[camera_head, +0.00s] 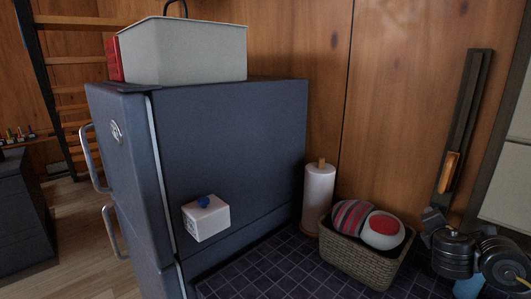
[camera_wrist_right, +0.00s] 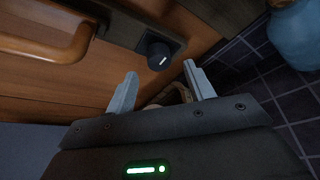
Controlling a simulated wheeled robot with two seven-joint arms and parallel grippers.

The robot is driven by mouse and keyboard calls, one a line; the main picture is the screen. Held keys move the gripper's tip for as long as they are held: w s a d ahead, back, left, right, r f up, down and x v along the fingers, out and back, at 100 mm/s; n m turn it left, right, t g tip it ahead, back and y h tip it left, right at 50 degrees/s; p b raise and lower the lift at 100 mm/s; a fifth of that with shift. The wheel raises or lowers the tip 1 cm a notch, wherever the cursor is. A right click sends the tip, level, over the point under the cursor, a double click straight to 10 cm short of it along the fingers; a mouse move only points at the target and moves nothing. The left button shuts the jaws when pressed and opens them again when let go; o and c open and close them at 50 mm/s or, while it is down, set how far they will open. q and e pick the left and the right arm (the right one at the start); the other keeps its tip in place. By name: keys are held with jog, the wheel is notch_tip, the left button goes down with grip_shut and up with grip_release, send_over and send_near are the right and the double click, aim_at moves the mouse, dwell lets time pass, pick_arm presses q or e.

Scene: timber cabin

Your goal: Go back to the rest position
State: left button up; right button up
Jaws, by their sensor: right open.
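My right gripper (camera_wrist_right: 161,86) shows in the right wrist view with its two pale fingers apart and nothing held between them. It is beside a wooden cabinet front (camera_wrist_right: 115,65). A small brownish thing (camera_wrist_right: 184,93) shows partly behind the fingers; I cannot tell what it is. In the head view, dark jointed arm parts of mine show at the lower right, but no fingertips can be made out there. My left arm and gripper are in neither view.
A dark blue fridge (camera_head: 235,145) carries a pale bin (camera_head: 185,55). A white box (camera_head: 207,219) shows against its side. A paper towel roll (camera_head: 319,195) and a wicker basket (camera_head: 360,257) stand on the tiled counter (camera_head: 262,277). A black knob (camera_wrist_right: 158,49) and curved handle (camera_wrist_right: 60,42) project near my right gripper.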

jog(key=s+a+r+n+g+h+p, duration=0.1)
jog(key=s+a+r+n+g+p, duration=0.1)
jog(key=p, duration=1)
jog(key=s+a+r+n, duration=0.1)
jog(key=a+n, duration=0.1)
jog(key=a, duration=0.1)
jog(key=shift+s+a+r+n+g, duration=0.15)
jog(key=shift+s+n+g, duration=0.25)
